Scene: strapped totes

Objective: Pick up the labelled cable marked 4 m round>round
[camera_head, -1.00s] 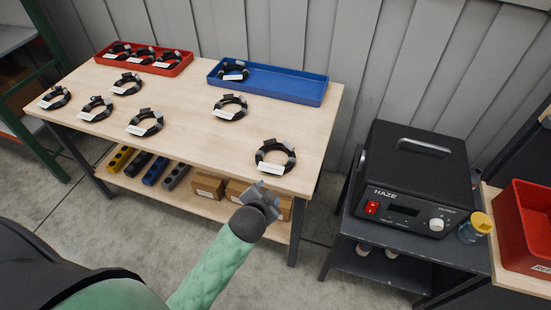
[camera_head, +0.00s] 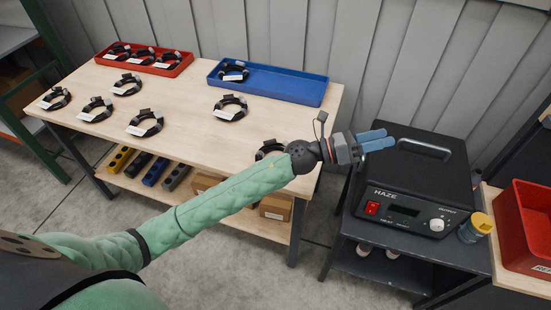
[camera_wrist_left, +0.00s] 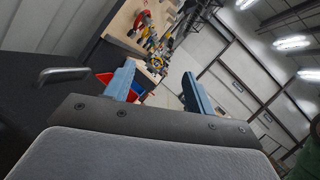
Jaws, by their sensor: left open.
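Several coiled black cables with white labels lie on the wooden table, such as one at centre right (camera_head: 230,107), one near the front (camera_head: 145,122) and one at the far left (camera_head: 55,98). The label text is too small to read, so I cannot tell which is marked 4 m round>round. Another coil (camera_head: 268,149) at the right front is mostly hidden behind my left arm. My left gripper (camera_head: 378,140) is open and empty, off the table's right side, in front of the black machine. Its two blue fingers stand apart in the left wrist view (camera_wrist_left: 158,90). My right gripper is not in view.
A red tray (camera_head: 103,60) holds several coils; a blue tray (camera_head: 290,86) holds one (camera_head: 233,72). The black HAZE machine (camera_head: 400,205) stands on a dark cart at right. A yellow-capped jar (camera_head: 474,230) and a red bin (camera_head: 517,215) stand beside it.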

